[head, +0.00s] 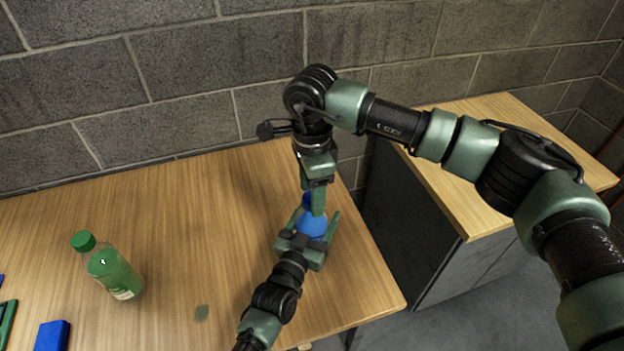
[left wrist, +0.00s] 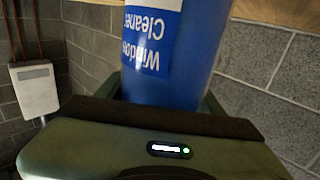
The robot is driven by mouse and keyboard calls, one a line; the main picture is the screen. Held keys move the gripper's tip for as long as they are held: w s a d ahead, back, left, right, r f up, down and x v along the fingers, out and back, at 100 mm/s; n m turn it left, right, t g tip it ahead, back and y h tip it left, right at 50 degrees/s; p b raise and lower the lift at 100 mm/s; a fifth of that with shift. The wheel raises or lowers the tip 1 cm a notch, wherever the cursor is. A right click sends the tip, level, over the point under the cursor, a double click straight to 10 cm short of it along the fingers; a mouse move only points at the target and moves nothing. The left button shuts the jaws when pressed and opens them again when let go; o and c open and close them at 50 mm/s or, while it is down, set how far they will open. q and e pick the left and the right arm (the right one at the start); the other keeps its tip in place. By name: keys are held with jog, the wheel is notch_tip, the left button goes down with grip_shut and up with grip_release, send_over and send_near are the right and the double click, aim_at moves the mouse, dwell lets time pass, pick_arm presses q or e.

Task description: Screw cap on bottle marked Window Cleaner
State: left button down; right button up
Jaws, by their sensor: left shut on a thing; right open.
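The blue bottle (head: 312,224) stands on the wooden table near its right end. In the left wrist view, its label reads "Window Cleaner" upside down on the blue bottle (left wrist: 160,75). My left gripper (head: 308,232) is shut on the bottle, with a finger on each side of its body. My right gripper (head: 314,204) points down from above and is open at the bottle's top. Its fingers cover much of the bottle's neck. I cannot make out a separate cap there.
A green bottle with a green cap (head: 84,241) stands at left on the wooden table (head: 180,220). A blue block (head: 52,336) and a green object (head: 7,322) are at the lower left. A second counter (head: 490,225) stands to the right across a gap. A block wall runs behind.

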jog(key=shift+f, duration=0.2)
grip_shut()
jog(key=m, duration=0.5)
jog(key=shift+o, duration=0.3)
grip_release()
jog(key=shift+r, duration=2.25)
